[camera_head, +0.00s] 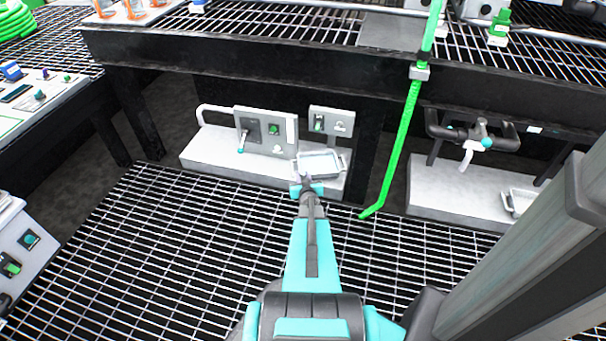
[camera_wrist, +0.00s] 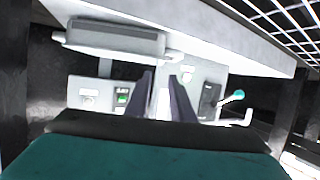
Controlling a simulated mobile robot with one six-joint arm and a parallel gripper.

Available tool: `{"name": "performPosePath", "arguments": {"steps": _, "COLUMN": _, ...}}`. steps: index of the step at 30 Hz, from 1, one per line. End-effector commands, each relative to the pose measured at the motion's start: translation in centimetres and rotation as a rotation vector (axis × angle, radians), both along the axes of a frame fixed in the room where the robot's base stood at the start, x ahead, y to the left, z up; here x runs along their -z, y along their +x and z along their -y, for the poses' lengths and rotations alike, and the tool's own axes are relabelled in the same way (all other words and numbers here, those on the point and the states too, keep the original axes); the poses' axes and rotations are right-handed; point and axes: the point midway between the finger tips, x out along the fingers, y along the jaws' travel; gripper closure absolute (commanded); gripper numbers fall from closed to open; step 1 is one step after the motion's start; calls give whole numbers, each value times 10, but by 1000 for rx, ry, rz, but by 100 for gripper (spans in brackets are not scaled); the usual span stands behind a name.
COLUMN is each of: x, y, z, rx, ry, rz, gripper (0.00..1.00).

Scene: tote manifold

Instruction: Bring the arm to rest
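My teal and grey arm reaches forward over the grated floor in the head view. My gripper (camera_head: 306,180) is at its far end, in front of a low white plinth (camera_head: 218,150) and close to a small grey tray (camera_head: 322,165) on it. I cannot tell from the head view whether it touches the tray. In the wrist view, my gripper (camera_wrist: 162,76) has two dark fingers with a gap between them and nothing held. The tray (camera_wrist: 115,38) shows there at the upper left, beyond the fingertips.
A control box with a lever (camera_head: 266,130) and a smaller switch box (camera_head: 331,122) stand behind the tray. A green pole (camera_head: 403,135) slants down to the right of my gripper. A dark beam (camera_head: 250,65) crosses above. The grated floor (camera_head: 190,225) at left is clear.

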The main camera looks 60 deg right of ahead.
Motion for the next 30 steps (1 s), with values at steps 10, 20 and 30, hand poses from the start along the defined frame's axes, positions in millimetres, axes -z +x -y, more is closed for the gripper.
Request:
{"name": "performPosePath", "arguments": {"steps": 10, "x": 0, "y": 0, "z": 0, "rx": 0, "ry": 0, "rz": 0, "gripper": 78}}
{"name": "performPosePath", "arguments": {"steps": 20, "x": -1, "y": 2, "z": -1, "rx": -2, "ry": 0, "rz": 0, "gripper": 78}}
{"name": "performPosePath", "arguments": {"steps": 30, "x": -31, "y": 56, "z": -44, "rx": -94, "ry": 5, "rz": -3, "gripper": 78}}
